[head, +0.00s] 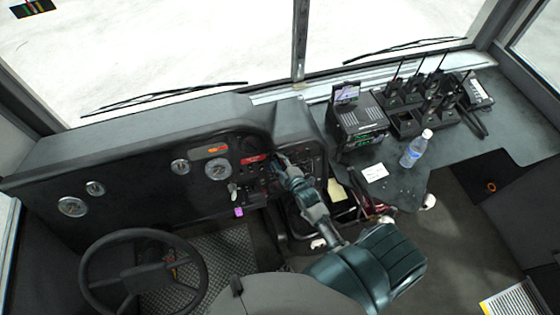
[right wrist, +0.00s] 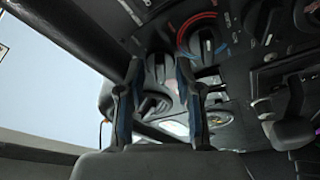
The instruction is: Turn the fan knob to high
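The dash control panel (head: 310,160) has several dark rotary knobs, partly hidden by my right arm in the head view. In the right wrist view, one dark knob (right wrist: 157,70) shows between my fingertips, and another (right wrist: 152,105) shows lower between the fingers. A knob with a red and blue ring (right wrist: 203,40) is just right of the fingers. I cannot read which is the fan knob. My right gripper (head: 281,163) is at the panel; in the wrist view its two fingers (right wrist: 158,68) stand apart. Contact with a knob cannot be told. My left gripper is not in view.
A steering wheel (head: 143,270) is at the lower left. A radio unit (head: 359,125), a water bottle (head: 416,148) and several handheld radios stand on the right shelf. More switches and levers (right wrist: 290,105) lie right of my fingers.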

